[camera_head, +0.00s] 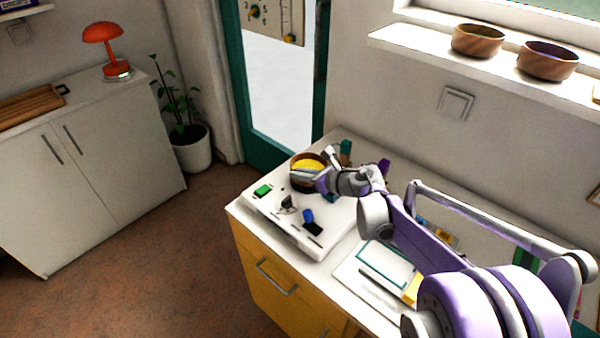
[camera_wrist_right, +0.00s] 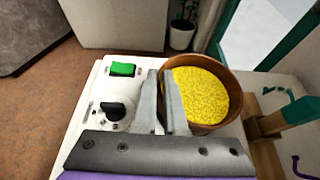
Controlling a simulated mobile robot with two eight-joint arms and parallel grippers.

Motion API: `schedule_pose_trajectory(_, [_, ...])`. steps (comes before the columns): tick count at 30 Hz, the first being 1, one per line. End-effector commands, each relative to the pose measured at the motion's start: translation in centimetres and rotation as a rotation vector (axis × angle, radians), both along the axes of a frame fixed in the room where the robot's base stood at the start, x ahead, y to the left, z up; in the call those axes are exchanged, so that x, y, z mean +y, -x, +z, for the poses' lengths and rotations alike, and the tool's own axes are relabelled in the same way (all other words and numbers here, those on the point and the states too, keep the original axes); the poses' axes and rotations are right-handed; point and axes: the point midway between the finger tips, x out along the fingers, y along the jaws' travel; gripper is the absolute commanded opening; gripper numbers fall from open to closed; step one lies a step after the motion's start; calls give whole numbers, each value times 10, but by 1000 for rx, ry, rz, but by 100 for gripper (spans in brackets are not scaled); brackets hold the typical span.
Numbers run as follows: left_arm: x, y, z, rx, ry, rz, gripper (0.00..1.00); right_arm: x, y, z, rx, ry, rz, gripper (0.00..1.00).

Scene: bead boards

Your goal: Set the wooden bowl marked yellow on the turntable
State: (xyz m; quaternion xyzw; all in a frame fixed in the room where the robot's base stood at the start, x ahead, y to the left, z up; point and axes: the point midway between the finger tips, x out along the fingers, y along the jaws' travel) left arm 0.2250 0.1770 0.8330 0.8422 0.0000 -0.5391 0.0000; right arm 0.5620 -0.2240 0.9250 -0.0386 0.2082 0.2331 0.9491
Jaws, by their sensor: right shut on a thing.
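The wooden bowl with a yellow inside (camera_head: 309,160) is at the back of the white unit on the cabinet top. It also shows in the right wrist view (camera_wrist_right: 208,90), upright and full of yellow. My right gripper (camera_head: 304,176) is shut on the bowl's near left rim; its two fingers (camera_wrist_right: 163,98) straddle the wall there. I cannot tell whether the bowl's base touches what is below. No separate turntable disc shows clearly; the white unit (camera_head: 262,209) carries a green button, a black knob and a blue switch. My left gripper is not in view.
Two more wooden bowls (camera_head: 478,40) (camera_head: 547,61) stand on the window shelf (camera_head: 420,45). A teal-topped wooden piece (camera_wrist_right: 292,108) stands close right of the held bowl. A framed board (camera_head: 372,276) lies nearer on the cabinet, partly behind my arm.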

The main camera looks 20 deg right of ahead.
Motion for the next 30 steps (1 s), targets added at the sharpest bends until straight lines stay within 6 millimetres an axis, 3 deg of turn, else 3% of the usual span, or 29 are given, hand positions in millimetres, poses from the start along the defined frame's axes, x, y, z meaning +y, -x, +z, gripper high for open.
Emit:
schedule_pose_trajectory(14, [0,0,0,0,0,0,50,0,0,-1,0,0,0,0])
schedule_pose_trajectory(15, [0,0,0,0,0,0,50,0,0,-1,0,0,0,14])
schedule_pose_trajectory(20, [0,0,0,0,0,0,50,0,0,-1,0,0,0,43])
schedule_pose_trajectory(30, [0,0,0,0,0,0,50,-1,2,0,0,0,-1,44])
